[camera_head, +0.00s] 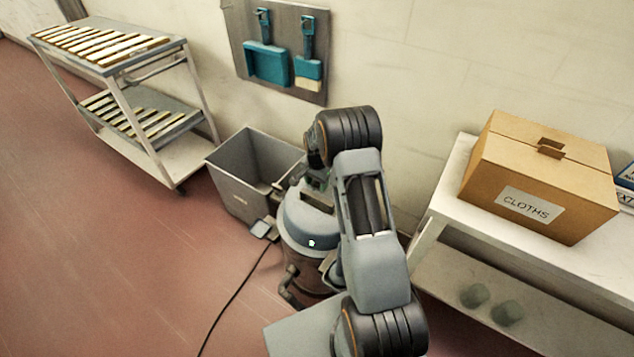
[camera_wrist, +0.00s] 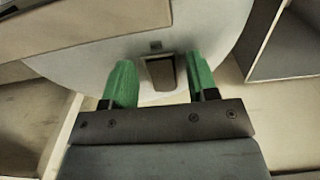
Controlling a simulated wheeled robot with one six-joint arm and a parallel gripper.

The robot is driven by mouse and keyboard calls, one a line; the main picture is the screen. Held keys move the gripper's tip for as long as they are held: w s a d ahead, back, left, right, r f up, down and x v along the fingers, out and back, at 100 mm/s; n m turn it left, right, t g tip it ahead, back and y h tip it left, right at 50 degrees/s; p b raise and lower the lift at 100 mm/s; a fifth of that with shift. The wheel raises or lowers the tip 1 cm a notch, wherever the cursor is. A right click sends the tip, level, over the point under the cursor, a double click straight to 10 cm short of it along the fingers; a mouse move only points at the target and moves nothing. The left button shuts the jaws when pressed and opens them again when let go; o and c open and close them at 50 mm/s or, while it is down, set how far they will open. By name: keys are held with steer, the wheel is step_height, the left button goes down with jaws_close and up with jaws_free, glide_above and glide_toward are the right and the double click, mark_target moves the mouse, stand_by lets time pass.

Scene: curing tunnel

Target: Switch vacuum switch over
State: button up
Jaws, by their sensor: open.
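The vacuum (camera_head: 305,228) stands on the floor with a grey-blue domed lid, partly hidden behind my arm in the head view. In the wrist view its pale lid (camera_wrist: 100,62) fills the upper middle. The vacuum switch (camera_wrist: 161,73) looks like a dark rocker in a raised frame, with a small square mark above it. My gripper (camera_wrist: 160,62) is open, its two green fingers on either side of the switch with gaps to it. I cannot tell how far the fingertips are above the lid. In the head view the fingers and switch are hard to make out.
A grey bin (camera_head: 232,187) stands close behind the vacuum, by the wall. A bench (camera_head: 450,190) with a cardboard box marked CLOTHS (camera_head: 545,175) is at right. A slatted trolley (camera_head: 150,160) stands at left. A black cable (camera_head: 235,293) crosses the open floor.

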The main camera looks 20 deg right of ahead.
steer(key=c, duration=0.9)
steer(key=shift+w+d+r+g+y+p, duration=0.1)
steer(key=shift+d+r+g+y+p, duration=0.1)
steer(key=shift+g+y+p, duration=0.3)
steer(key=shift+w+d+g+y, duration=0.1)
steer(key=shift+g+y, duration=0.2)
steer(key=shift+y, duration=0.5)
steer(key=o, duration=0.9)
steer(key=shift+r, duration=0.1)
steer(key=p+v, duration=0.2)
steer(key=v, duration=1.1)
steer(key=shift+r, duration=0.35)
steer(key=shift+w, duration=0.1)
